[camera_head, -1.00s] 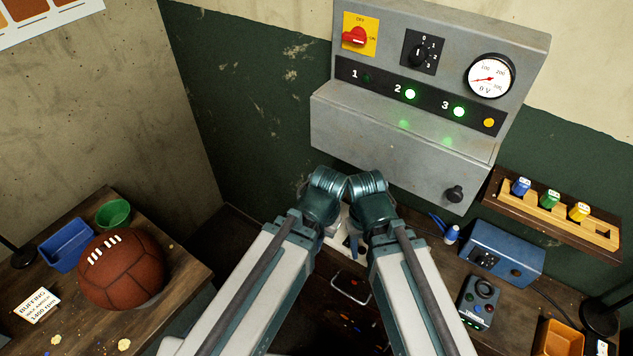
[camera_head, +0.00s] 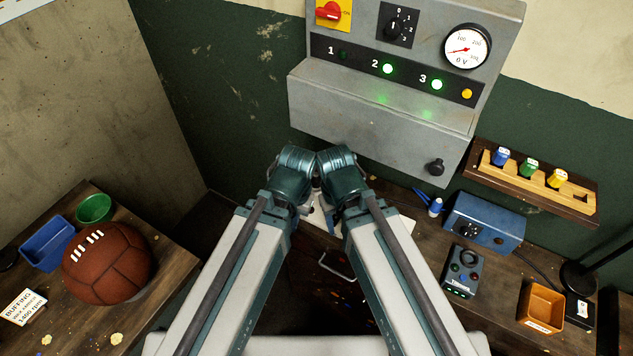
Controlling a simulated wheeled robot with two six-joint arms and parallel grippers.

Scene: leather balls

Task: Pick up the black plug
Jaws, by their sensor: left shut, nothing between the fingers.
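A small black block with a white label, which looks like the black plug (camera_head: 580,312), stands at the lower right beside an orange box. My two arms reach up the middle of the view, and their wrist joints nearly meet below the grey panel. Little of my left gripper (camera_head: 326,220) shows between and behind the arms; it is shut and empty, far to the left of the black block. My right gripper is hidden behind my arm.
A wall rack (camera_head: 585,208) holds blue, green and yellow plugs, with free room at its right end. An orange box (camera_head: 541,306), a blue box (camera_head: 484,222), a grey controller (camera_head: 463,272) and a lamp base (camera_head: 579,278) crowd the right bench. A ball (camera_head: 106,263) lies left.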

